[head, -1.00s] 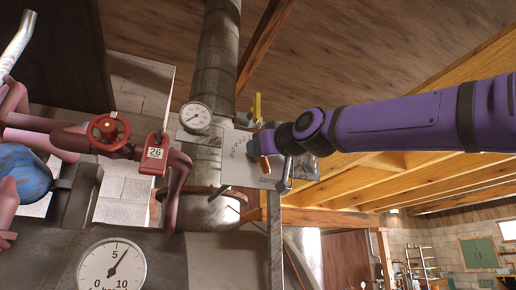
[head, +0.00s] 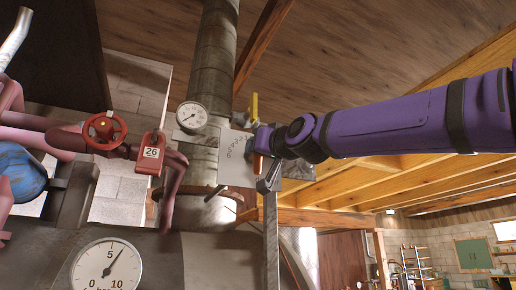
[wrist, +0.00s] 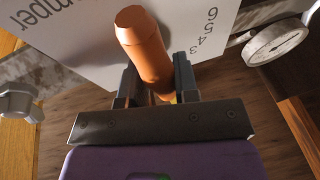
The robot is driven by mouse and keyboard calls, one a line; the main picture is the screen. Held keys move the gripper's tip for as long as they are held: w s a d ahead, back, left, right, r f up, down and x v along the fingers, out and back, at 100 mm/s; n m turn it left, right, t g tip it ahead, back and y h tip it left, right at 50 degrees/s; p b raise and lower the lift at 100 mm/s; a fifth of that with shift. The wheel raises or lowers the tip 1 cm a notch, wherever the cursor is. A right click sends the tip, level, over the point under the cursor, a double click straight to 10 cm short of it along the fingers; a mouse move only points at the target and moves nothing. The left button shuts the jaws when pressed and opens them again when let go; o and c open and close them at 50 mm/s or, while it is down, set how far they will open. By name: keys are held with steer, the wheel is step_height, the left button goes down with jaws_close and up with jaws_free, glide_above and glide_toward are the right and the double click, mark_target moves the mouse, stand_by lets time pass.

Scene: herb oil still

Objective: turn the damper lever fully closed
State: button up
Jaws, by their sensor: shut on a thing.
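The damper plate (head: 236,158) is a pale panel with printed numbers, fixed by the stove pipe in the head view. In the wrist view the plate (wrist: 90,35) shows part of the word "damper" and a row of digits. The damper lever's orange handle (wrist: 147,45) stands out from the plate between the dark fingers of my gripper (wrist: 156,82). My gripper is shut on this handle. In the head view my gripper (head: 262,147) is at the plate's right edge, and a bit of the orange handle (head: 258,164) shows below it. The lever's root is hidden.
A round dial (head: 192,115) sits just left of the plate, on the pipe (head: 215,70). A red valve wheel (head: 105,130) and a red tag marked 26 (head: 152,153) are further left. A yellow part (head: 254,107) stands just above my gripper. A large gauge (head: 108,268) is low left.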

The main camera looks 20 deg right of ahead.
steer(key=shift+f, duration=0.1)
steer(key=o, duration=0.9)
steer(key=shift+c, duration=0.2)
